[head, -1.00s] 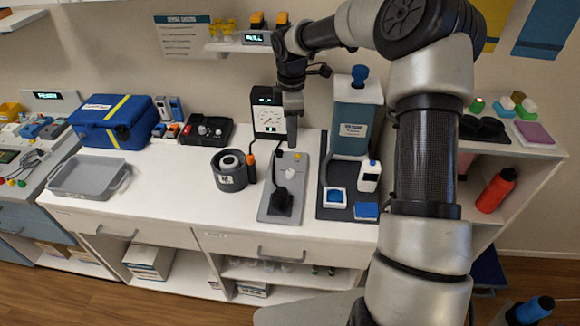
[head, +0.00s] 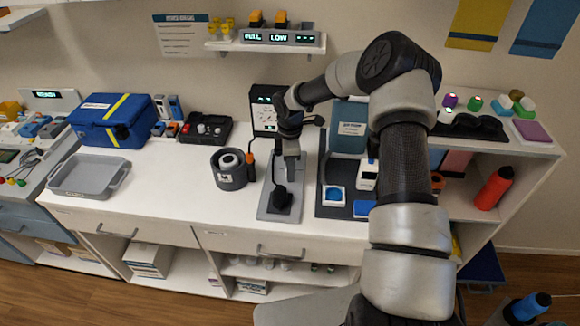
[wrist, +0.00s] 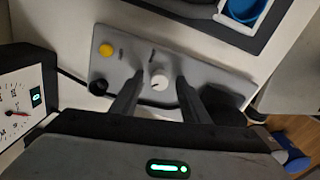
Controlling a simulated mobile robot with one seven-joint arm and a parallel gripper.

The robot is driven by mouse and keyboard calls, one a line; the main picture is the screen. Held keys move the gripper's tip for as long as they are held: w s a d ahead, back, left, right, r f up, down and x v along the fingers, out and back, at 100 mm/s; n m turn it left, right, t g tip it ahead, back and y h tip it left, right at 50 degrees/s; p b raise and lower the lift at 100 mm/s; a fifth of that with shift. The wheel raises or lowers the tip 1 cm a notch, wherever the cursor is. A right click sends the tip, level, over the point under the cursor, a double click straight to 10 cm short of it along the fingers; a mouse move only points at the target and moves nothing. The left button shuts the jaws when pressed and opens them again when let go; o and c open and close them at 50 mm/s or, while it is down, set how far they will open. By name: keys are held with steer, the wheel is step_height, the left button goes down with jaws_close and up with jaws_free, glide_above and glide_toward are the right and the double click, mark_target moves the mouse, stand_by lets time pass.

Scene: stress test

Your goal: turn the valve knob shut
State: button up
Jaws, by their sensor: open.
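The white valve knob (wrist: 159,82) sits on a grey panel (wrist: 120,70) in the wrist view, with a small dark mark beside it. My gripper (wrist: 158,90) is open, with one finger on each side of the knob; I cannot tell whether either touches it. In the head view my gripper (head: 291,172) points down over the grey panel (head: 265,208) and hides the knob. A yellow button (wrist: 106,50) and a black round part (wrist: 98,87) are on the panel to the knob's left.
A dial gauge (head: 265,115) stands behind the panel. A dark grey round container (head: 229,178) is close on its left. A black plug-like part (head: 281,198) sits on the panel's front. The counter's left middle is clear.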

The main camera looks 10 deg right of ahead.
jaws_close()
stand_by(0.3)
steer(key=m+b, duration=0.3)
steer(key=shift+f+m, duration=0.15)
steer(key=shift+m, duration=0.25)
steer(key=m+b, duration=0.3)
steer(key=m, duration=0.2)
steer(key=shift+a, duration=0.1)
steer(key=m+b, duration=0.2)
steer(key=m, duration=0.3)
steer(key=shift+h, duration=0.3)
steer(key=shift+m+g+b, duration=0.3)
steer(key=shift+m+b, duration=0.05)
steer(key=shift+m, duration=1.65)
